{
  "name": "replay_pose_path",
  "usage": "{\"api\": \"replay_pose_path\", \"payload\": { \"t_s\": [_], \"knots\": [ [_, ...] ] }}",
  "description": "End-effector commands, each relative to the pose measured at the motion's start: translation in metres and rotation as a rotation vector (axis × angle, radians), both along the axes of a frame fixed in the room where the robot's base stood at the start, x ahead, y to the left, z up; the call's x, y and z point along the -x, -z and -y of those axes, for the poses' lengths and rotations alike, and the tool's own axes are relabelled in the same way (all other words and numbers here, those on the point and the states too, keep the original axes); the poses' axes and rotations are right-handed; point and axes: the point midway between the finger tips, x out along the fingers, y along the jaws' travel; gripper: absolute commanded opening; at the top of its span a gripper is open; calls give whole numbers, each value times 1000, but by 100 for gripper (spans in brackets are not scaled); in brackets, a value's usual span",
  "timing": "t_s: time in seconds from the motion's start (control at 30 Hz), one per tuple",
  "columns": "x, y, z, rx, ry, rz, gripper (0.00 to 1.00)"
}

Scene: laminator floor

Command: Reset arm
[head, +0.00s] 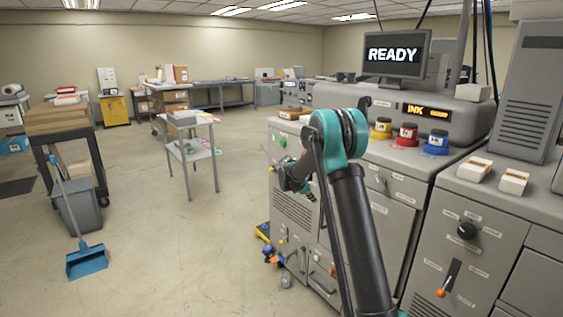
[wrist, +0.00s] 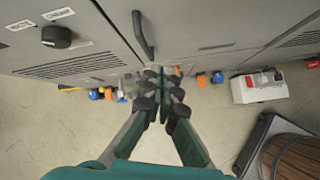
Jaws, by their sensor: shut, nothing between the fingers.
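My arm reaches up and forward in the head view, its black and teal links in front of the grey machine (head: 403,203). My gripper (head: 307,190) hangs at the arm's far end, beside the machine's left front, partly hidden by the arm. In the wrist view my gripper (wrist: 162,76) is shut, its fingertips together with nothing between them.
Yellow, red and blue ink caps (head: 406,134) sit on the machine under a lit INK display. A monitor (head: 396,54) reads READY. A small grey table (head: 192,152), a bin (head: 80,209) and a blue dustpan (head: 87,261) stand left.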

Motion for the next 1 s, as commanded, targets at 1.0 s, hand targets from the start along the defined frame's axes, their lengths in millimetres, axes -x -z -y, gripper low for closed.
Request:
{"api": "replay_pose_path", "payload": {
  "t_s": [1.0],
  "knots": [
    [403,-23,44,-886,1249,411,0]
  ]
}}
